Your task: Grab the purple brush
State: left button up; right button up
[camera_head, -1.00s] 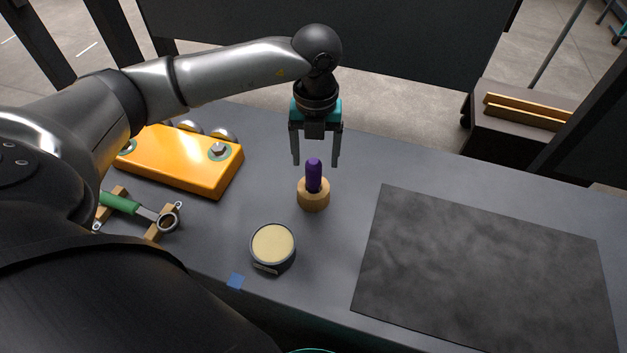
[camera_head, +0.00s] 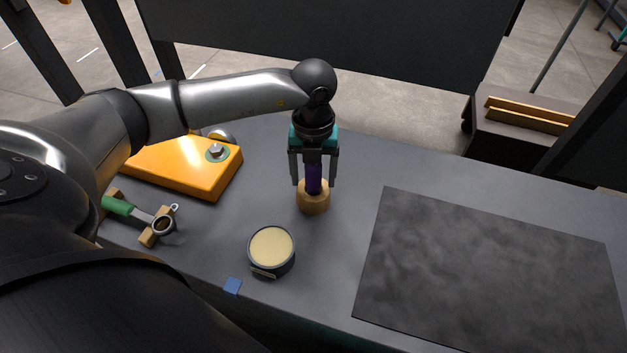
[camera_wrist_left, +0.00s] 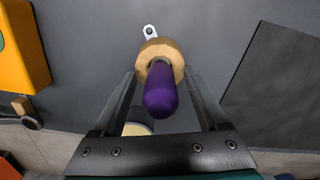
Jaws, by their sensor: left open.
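The purple brush (camera_head: 313,180) stands upright in a round wooden holder (camera_head: 313,201) on the grey table. Only its purple handle shows; its lower end is hidden in the holder. My left gripper (camera_head: 314,183) is open, pointing down, with one finger on each side of the handle. In the left wrist view, the purple handle (camera_wrist_left: 160,92) lies between the two fingers, with a gap on both sides, and the wooden holder (camera_wrist_left: 160,52) is beyond it. My right gripper is not in view.
A round tin with a cream top (camera_head: 271,248) stands in front of the holder. An orange block (camera_head: 185,165) and a green-handled tool (camera_head: 118,205) on wooden rests lie at left. A dark mat (camera_head: 490,270) covers the right. A small blue square (camera_head: 232,286) is near the front edge.

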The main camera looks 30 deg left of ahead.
pick_arm(q)
jog(key=shift+c, duration=0.2)
grip_shut()
dwell(0.4)
